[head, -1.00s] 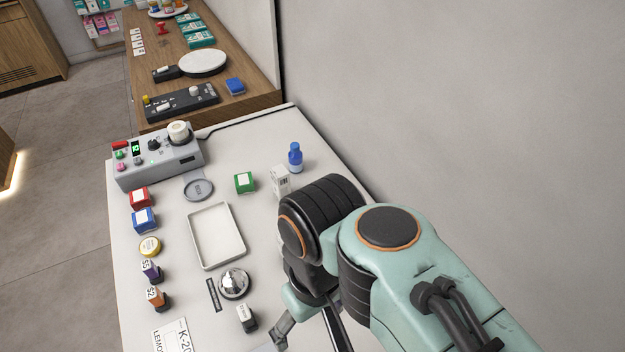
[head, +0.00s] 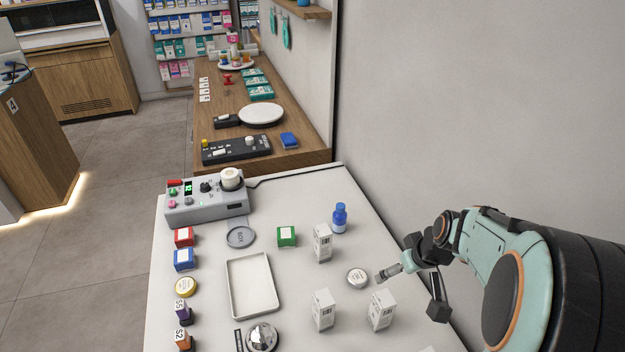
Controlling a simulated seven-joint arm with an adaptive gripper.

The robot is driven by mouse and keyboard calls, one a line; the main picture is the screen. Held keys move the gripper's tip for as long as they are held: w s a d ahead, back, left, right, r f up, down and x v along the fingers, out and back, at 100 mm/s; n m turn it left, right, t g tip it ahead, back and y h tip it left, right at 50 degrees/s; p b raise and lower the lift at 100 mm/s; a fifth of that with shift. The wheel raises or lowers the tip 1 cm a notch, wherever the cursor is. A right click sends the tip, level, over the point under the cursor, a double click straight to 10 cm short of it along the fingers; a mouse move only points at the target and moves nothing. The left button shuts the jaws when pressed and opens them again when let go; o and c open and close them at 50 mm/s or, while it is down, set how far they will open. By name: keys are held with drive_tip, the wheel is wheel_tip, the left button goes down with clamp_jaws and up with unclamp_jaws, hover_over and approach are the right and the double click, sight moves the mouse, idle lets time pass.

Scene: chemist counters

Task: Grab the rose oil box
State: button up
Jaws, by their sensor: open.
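Three upright white boxes with small dark print stand on the white counter. One box (head: 322,243) is beside a blue bottle (head: 340,218). The other two, a left box (head: 323,311) and a right box (head: 382,311), stand side by side nearer to me. The print is too small to read, so I cannot tell which is the rose oil box. My gripper (head: 412,289) is open and empty, at the right side of the counter, up and to the right of the right box. It appears apart from all three boxes.
A round white-lidded tin (head: 357,278) lies left of my gripper. A shallow tray (head: 232,287), a silver bell (head: 262,338), a green box (head: 286,236) and a grey device (head: 206,205) are farther left. The wall (head: 480,100) bounds the right.

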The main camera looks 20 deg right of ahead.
sight(387, 302)
wheel_tip(387, 302, down, 10)
drive_tip(key=shift+r, duration=0.1)
drive_tip(key=x, duration=0.7)
drive_tip(key=c, duration=1.1)
